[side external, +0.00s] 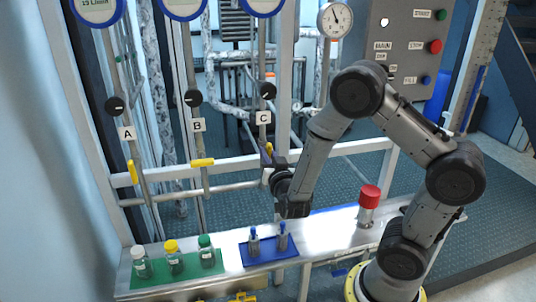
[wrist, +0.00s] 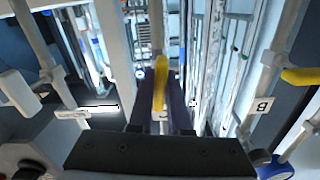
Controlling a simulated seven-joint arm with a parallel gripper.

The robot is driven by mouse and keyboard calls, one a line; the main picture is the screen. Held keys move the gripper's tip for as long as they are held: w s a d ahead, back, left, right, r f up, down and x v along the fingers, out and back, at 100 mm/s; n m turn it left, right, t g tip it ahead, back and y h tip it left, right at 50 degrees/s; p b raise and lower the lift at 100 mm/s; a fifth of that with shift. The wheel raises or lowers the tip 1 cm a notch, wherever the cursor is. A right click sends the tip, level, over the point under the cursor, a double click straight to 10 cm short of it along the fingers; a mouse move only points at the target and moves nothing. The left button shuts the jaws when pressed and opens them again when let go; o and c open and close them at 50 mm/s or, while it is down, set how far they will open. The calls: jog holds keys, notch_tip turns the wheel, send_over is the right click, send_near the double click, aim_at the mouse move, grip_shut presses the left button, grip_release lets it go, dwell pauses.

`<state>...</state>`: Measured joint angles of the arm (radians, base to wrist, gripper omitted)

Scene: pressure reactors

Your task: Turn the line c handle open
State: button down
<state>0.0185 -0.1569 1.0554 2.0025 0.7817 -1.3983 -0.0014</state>
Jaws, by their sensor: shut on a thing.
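The line C handle (side external: 268,149) is a small yellow lever on the pipe below the C label (side external: 263,117). In the side view it stands roughly upright and is partly hidden by my gripper (side external: 268,164). In the wrist view the yellow handle (wrist: 160,82) lies lengthwise between the two dark fingers of my gripper (wrist: 161,94). The fingers are shut on it. The valve body behind the handle is mostly hidden.
The line A handle (side external: 133,172) is upright, and the line B handle (side external: 203,162) lies level. A control box (side external: 405,50) stands behind my arm.

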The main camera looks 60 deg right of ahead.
jog(key=shift+n, duration=0.9)
jog(key=c, duration=0.9)
grip_release()
jog(key=shift+o, duration=0.2)
jog(key=shift+a, duration=0.1)
jog(key=v, duration=1.3)
jog(key=shift+s+a, duration=0.2)
jog(key=shift+s, duration=0.1)
